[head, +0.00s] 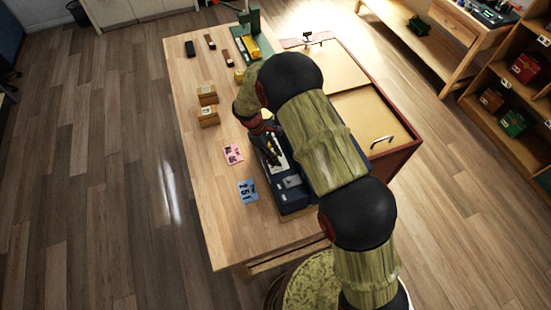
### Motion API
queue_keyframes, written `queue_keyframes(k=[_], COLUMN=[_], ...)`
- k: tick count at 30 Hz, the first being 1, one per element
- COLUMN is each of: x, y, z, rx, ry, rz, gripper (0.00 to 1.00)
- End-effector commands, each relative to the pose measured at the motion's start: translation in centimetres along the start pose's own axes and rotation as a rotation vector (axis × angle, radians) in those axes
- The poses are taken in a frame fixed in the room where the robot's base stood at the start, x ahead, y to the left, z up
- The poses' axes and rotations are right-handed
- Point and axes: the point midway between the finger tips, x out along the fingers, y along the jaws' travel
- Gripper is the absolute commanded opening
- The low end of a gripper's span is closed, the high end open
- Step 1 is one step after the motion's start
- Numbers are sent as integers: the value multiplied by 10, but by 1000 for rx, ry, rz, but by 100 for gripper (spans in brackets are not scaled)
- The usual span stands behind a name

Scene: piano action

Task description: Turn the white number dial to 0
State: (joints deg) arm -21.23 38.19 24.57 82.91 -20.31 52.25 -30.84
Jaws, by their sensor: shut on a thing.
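My gripper (272,150) points down over the far part of a long dark blue box (292,198) on the wooden table. Its dark fingers are shut at the box, by a small whitish patch. The white number dial cannot be made out clearly; the fingers and arm cover that spot. Its number cannot be read. The near part of the box shows small grey and whitish parts.
A blue card (247,191) and a pink card (233,155) lie left of the box. Two small cardboard boxes (208,116) stand farther back. A green tray with a yellow item (251,46) is at the far end. The table's left front is clear.

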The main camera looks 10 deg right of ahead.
Motion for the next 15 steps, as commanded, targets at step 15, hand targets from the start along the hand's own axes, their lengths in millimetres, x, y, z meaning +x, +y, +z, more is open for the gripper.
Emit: queue_keyframes(k=[15], x=[-1], y=[2], z=[0], rx=[130], ry=[2], rz=[-52], gripper=[0])
